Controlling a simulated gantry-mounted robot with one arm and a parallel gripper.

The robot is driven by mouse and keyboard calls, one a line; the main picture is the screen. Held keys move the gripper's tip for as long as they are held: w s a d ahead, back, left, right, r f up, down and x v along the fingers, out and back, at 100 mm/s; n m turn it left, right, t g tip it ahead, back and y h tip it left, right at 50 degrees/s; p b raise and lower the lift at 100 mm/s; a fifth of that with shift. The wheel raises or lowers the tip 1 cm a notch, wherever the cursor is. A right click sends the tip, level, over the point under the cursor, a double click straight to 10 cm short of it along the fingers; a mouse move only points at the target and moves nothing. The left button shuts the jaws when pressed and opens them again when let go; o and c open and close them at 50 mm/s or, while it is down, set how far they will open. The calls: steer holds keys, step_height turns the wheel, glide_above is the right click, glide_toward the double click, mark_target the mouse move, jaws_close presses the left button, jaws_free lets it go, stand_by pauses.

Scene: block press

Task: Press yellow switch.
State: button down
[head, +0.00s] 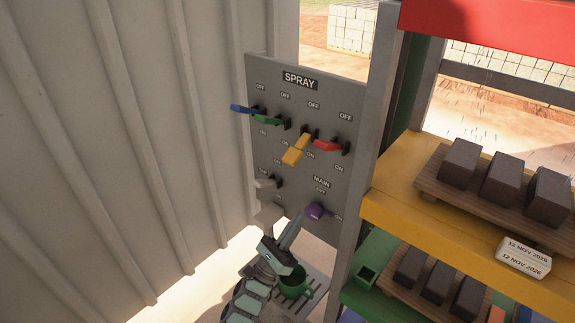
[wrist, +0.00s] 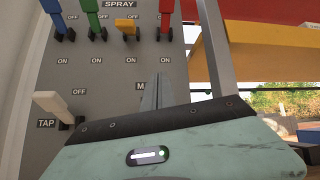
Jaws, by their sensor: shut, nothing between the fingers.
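The yellow switch (head: 297,149) is a lever on the grey SPRAY panel (head: 262,75), between the green and red levers. It slants downward, unlike its neighbours, which stick out flatter. In the wrist view the yellow switch (wrist: 131,27) looks short, while the levers beside it stand tall. My gripper (head: 296,222) is below the yellow switch and apart from it, near the purple lever. In the wrist view my gripper (wrist: 158,92) has its fingers together, empty, pointing up toward the panel. The gripper body hides the panel's lower part there.
Blue (head: 243,108), green (head: 267,120) and red (head: 326,145) levers flank the yellow one. A white TAP lever (head: 264,183) and a purple MAIN lever (head: 314,210) sit lower. A green mug (head: 296,284) is below my gripper. Shelves with dark blocks (head: 460,162) stand right; a corrugated wall is left.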

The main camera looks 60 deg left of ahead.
mark_target(298, 149)
steer(key=s+a+r+m+g+y, duration=0.1)
steer(key=s+a+y, duration=0.2)
steer(key=a, duration=0.2)
steer(key=shift+s+a, duration=0.2)
steer(key=shift+s, duration=0.05)
steer(key=shift+r, duration=0.1)
steer(key=w+a+r, duration=0.2)
steer(key=w+r, duration=0.3)
steer(key=r, duration=0.5)
steer(key=shift+p, duration=0.4)
steer(key=shift+r, duration=0.1)
steer(key=shift+d+r+h, duration=0.1)
steer(key=shift+h, duration=0.2)
